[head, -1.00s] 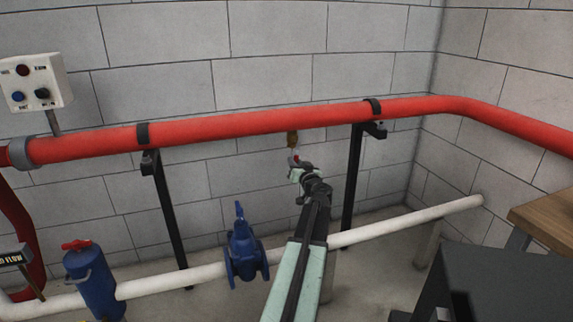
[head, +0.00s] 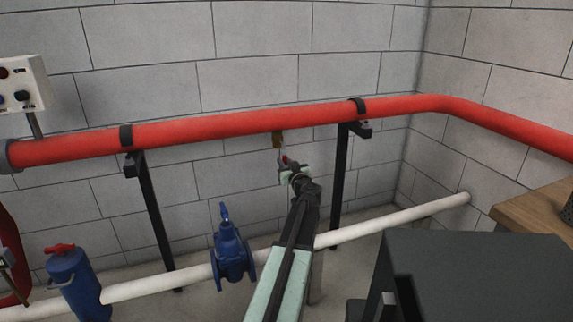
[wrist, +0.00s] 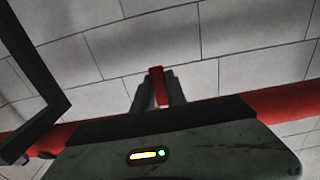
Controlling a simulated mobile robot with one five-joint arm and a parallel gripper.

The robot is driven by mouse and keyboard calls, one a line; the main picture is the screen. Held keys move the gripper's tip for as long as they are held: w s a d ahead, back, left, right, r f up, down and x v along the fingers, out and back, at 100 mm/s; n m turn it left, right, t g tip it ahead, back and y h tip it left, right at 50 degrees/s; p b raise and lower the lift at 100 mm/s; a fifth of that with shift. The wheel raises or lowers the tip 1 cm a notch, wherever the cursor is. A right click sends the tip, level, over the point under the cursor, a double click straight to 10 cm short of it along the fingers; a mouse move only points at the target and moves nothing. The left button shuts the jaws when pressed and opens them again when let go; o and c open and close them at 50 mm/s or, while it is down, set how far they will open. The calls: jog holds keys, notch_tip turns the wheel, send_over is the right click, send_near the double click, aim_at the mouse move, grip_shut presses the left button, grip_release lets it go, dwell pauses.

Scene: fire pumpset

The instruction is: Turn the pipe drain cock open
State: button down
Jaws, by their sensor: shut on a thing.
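The pipe drain cock (head: 278,139) is a small brass fitting hanging under the red pipe (head: 230,125) in the head view. Its red lever (head: 285,158) shows just below it, at my gripper (head: 286,166). In the wrist view the red lever (wrist: 157,86) stands between the two dark fingers of my gripper (wrist: 158,94), which are shut on it. The gripper body hides the lower part of the wrist view, and the brass body cannot be made out there.
A black bracket post (head: 340,180) stands right of my gripper. A blue valve (head: 231,255) sits on the white pipe (head: 370,233) below. A blue cylinder with a red handle (head: 75,285) is at left. A wooden top (head: 535,208) is at right.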

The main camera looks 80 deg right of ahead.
jog(key=c, duration=1.3)
grip_release()
jog(key=shift+s, duration=0.25)
jog(key=shift+c, duration=0.2)
jog(key=shift+w, duration=0.1)
jog(key=shift+a, duration=0.1)
jog(key=v, duration=0.7)
jog(key=shift+s+a, duration=0.2)
jog(key=shift+a, duration=0.15)
